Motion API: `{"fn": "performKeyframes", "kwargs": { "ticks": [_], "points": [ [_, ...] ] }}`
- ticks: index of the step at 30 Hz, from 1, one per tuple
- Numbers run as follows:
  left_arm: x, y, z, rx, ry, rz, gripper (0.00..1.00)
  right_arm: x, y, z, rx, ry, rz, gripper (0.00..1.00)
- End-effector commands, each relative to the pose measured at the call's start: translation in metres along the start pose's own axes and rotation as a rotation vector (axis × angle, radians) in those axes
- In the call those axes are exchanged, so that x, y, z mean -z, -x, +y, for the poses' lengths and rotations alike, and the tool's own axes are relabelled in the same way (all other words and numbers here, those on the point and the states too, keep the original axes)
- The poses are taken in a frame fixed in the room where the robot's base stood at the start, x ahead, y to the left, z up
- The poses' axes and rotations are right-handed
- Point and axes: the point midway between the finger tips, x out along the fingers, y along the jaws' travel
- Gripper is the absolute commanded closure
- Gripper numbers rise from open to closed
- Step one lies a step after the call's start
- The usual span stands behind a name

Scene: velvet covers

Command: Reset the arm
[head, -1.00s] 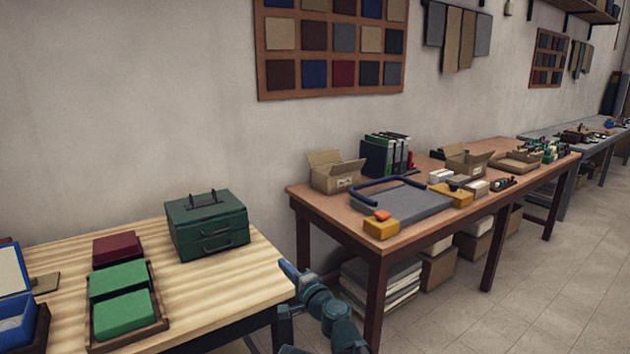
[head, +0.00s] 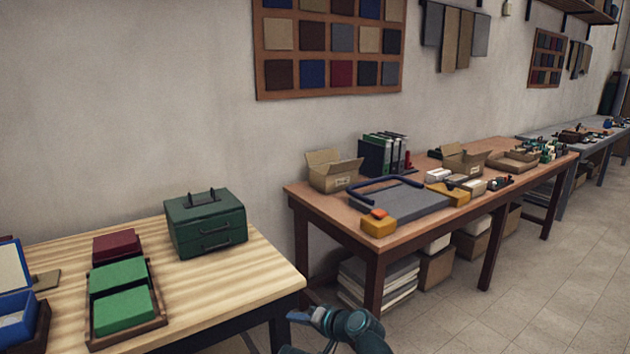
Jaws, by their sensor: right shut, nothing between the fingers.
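My right gripper (head: 299,316) is low in the head view, just right of the front corner of the light wooden table (head: 215,292). It is small in the picture, points left, and is shut and empty. It is apart from the objects on the table. My right arm comes in from the bottom edge. My left gripper is not in view.
The light table holds a green toolbox (head: 205,224), a wooden tray (head: 159,322) with green and red velvet covers, and a blue box (head: 17,322). A brown workbench (head: 335,216) with boxes and binders stands right. Floor (head: 520,275) at right is clear.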

Motion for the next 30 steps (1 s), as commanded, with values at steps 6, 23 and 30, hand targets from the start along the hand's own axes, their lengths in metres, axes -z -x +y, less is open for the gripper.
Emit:
{"fn": "performKeyframes", "kwargs": {
  "ticks": [6,23,30],
  "points": [
    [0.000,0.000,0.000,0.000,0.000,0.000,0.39,-0.055,0.065,0.109,-0.400,0.194,-0.271,1.00],
    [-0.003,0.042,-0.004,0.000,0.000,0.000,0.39,-0.087,0.198,0.167,-0.910,0.286,-0.602,1.00],
    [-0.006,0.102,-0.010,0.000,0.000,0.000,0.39,-0.088,0.212,0.098,-0.910,0.362,-0.671,1.00]
  ]
}}
